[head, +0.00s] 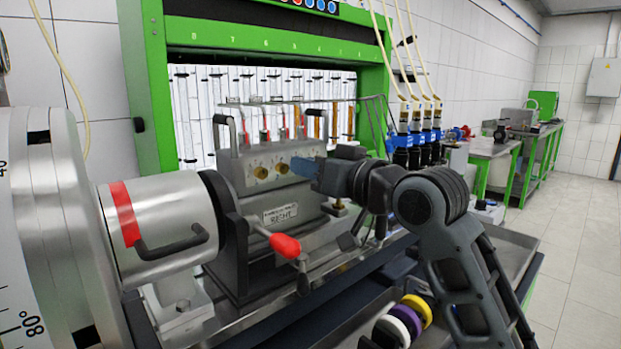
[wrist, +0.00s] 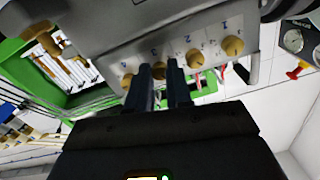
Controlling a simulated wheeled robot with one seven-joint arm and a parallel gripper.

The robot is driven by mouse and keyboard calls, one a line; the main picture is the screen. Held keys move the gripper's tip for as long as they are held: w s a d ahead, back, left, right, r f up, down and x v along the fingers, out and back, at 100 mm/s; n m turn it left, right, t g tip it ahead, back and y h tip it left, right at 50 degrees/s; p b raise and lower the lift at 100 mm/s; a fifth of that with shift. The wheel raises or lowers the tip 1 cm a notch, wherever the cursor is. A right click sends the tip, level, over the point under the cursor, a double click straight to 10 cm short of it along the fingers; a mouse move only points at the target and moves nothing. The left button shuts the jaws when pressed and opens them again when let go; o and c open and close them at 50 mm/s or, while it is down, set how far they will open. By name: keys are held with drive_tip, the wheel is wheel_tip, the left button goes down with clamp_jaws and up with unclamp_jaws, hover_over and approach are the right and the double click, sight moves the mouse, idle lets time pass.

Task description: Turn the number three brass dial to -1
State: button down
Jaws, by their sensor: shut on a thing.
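The grey pump housing (head: 245,172) carries a row of brass dials on its face. In the head view the dial at the left (head: 261,172) and the one beside it (head: 282,168) show; the others are hidden behind my gripper (head: 308,168). In the wrist view my gripper (wrist: 162,78) has its two dark fingers around the number three brass dial (wrist: 171,69), shut on it. Dial two (wrist: 194,58) and dial one (wrist: 233,46) are to its right, dial four (wrist: 127,80) to its left. The dial's exact setting is too small to read.
A large silver drum (head: 160,222) with a red band and a red-tipped lever (head: 285,245) stand left of my arm. A green frame (head: 150,90) with glass tubes rises behind the pump. Purple and yellow rings (head: 408,315) lie below. Floor at right is clear.

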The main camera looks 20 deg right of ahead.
drive_tip(key=shift+n+b, duration=0.55)
drive_tip(key=shift+n, duration=0.55)
drive_tip(key=c, duration=1)
unclamp_jaws()
drive_tip(key=shift+c, duration=0.2)
